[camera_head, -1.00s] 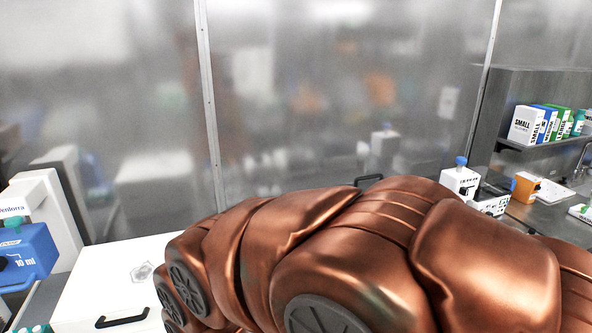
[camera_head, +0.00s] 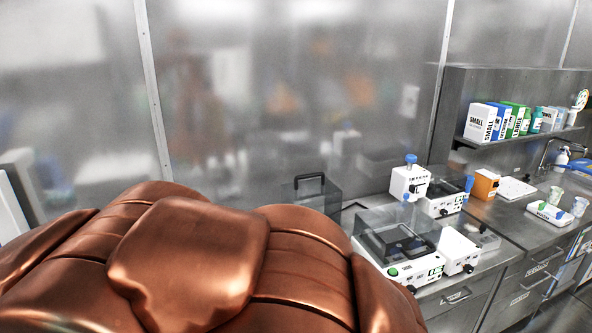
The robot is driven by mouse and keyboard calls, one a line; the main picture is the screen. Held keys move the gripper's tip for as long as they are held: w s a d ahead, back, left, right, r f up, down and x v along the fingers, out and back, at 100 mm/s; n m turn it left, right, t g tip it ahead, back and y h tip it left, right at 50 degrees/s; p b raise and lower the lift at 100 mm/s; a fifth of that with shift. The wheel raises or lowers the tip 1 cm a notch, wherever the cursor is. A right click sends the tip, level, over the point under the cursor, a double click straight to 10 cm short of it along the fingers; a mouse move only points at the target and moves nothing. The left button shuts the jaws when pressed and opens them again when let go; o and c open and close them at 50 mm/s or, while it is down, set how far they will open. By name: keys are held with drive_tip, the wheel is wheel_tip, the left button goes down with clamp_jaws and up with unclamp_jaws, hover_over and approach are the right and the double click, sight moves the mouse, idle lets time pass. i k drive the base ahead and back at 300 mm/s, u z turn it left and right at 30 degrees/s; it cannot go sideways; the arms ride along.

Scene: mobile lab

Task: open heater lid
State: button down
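I cannot tell for certain which device is the heater. A white bench device with a dark square top under a clear cover (camera_head: 400,245) stands on the bench at centre right. It has a green button and a dark knob on its front. Its clear cover looks lowered over the top. A similar, smaller white device (camera_head: 441,203) stands behind it to the right. A transparent grey box with a black handle on top (camera_head: 312,190) stands farther left, partly hidden behind my copper-coloured arm. My gripper is not in view.
A white device with a blue knob (camera_head: 409,181) and an orange box (camera_head: 485,184) stand at the back. A small white box (camera_head: 458,251) sits beside the front device. A shelf (camera_head: 520,138) holds several boxes. Free steel bench (camera_head: 520,228) lies at the right.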

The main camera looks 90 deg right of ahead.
sight(297, 190)
drive_tip(key=k, duration=0.7)
drive_tip(key=z, duration=1.45)
drive_tip(key=i, duration=0.5)
drive_tip(key=z, duration=0.1)
